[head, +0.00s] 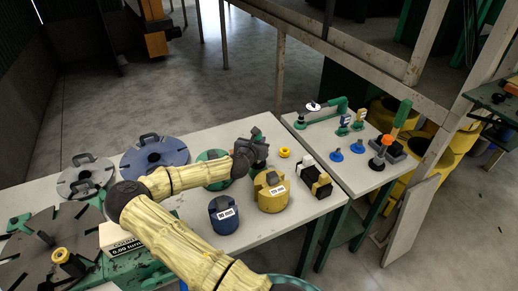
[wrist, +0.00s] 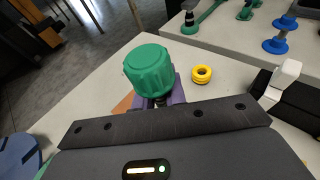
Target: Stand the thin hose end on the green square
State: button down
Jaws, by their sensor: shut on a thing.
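My gripper (head: 256,150) is over the far part of the near table. In the wrist view its purple fingers (wrist: 158,97) are shut on a green ribbed cap-like piece (wrist: 149,70). The piece is above the table top; its lower part is hidden by the fingers. I cannot tell whether it is the thin hose end. I cannot make out a green square in either view. A small orange-brown patch (wrist: 124,104) shows on the table just left of the fingers in the wrist view.
A yellow ring (head: 284,152), a yellow canister (head: 271,197), a blue canister (head: 224,215) and a black block with a white end (head: 316,180) stand near my gripper. Grey and blue discs (head: 155,152) lie left. Small blue spools (head: 337,155) stand on the right table.

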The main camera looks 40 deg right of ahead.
jog(key=shift+s+f, duration=0.1)
jog(key=shift+f, duration=1.7)
jog(key=shift+f, duration=0.15)
jog(key=c, duration=1.4)
grip_release()
jog(key=shift+c, duration=0.2)
jog(key=shift+r, duration=0.2)
jog(key=b+v, duration=0.1)
jog(key=v, duration=1.1)
